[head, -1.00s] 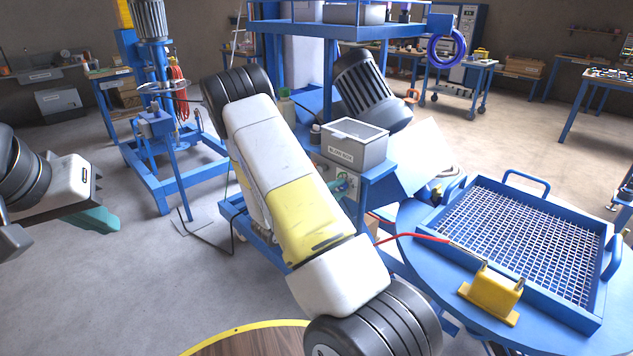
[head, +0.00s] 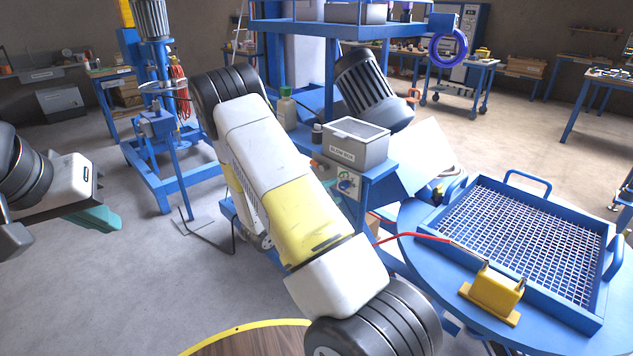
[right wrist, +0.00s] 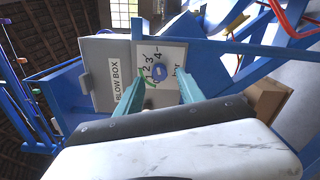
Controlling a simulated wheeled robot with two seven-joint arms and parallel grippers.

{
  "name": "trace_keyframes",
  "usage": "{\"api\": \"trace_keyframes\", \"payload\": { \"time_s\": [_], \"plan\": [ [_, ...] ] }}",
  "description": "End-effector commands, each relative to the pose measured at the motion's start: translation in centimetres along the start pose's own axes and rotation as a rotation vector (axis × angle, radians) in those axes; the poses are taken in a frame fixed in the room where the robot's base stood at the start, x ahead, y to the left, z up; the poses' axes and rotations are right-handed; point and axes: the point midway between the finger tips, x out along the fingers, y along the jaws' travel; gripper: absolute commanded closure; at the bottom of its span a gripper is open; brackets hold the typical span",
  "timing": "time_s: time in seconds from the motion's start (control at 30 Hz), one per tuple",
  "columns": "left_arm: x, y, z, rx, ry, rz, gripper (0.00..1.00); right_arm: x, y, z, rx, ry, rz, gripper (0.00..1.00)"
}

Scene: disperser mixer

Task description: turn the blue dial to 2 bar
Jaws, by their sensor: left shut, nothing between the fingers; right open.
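The blue dial (head: 346,184) sits on a white panel on the front of the blue stand, below the grey blow box (head: 355,146). In the right wrist view the dial (right wrist: 159,71) has the numbers 1 to 4 and a green mark around it; its exact setting is too small to tell. My right gripper (right wrist: 157,90) is open, its two teal fingers pointing toward the dial from either side, with nothing between them; contact is not visible. In the head view my right arm hides this gripper. My left gripper (head: 95,219) is shut and empty at the far left, away from the dial.
A round blue table (head: 420,236) with a mesh tray (head: 520,181) and a yellow block (head: 493,292) stands right of the stand. A green-capped bottle (head: 287,108) stands beside the blow box.

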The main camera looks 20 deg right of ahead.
Motion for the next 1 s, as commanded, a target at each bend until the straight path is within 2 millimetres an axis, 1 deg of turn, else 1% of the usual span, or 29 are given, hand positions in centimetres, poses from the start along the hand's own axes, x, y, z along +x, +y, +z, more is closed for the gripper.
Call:
{"api": "trace_keyframes", "payload": {
  "time_s": [0.03,0.1,0.2,0.3,0.43,0.8,0.87,0.9,0.97,1.0],
  "plan": [
    [0.0,0.0,0.0,0.0,0.0,0.0,1.0,-1.0,0.0,-0.1,0.0,0.004,0.0,0.55],
    [0.0,0.0,0.0,0.0,0.0,0.0,1.0,-2.2,0.0,-0.2,0.0,0.005,0.0,0.55],
    [0.0,0.0,0.0,0.0,0.0,0.0,1.0,-3.5,0.0,-0.1,0.0,0.003,0.0,0.55],
    [0.0,0.0,0.0,0.0,0.0,0.0,1.0,-4.3,0.0,-0.1,0.0,0.003,-0.001,0.55],
    [0.0,0.0,0.0,0.0,0.0,0.0,1.0,-4.6,-0.1,-0.1,-0.001,0.002,-0.001,0.55],
    [0.0,0.0,0.0,0.0,0.0,0.0,1.0,-4.5,0.0,0.0,0.001,-0.003,-0.005,0.55],
    [0.0,0.0,0.0,0.0,0.0,0.0,1.0,-4.4,0.3,0.5,0.006,-0.02,-0.022,0.55],
    [0.0,0.0,0.0,0.0,0.0,0.0,1.0,-4.3,0.6,1.1,0.012,-0.039,-0.042,0.55],
    [0.0,0.0,0.0,0.0,0.0,0.0,1.0,-4.1,1.1,2.4,0.022,-0.081,-0.091,0.55],
    [0.0,0.0,0.0,0.0,0.0,0.0,1.0,-4.0,1.6,3.6,0.031,-0.116,-0.136,0.55]
  ]
}}
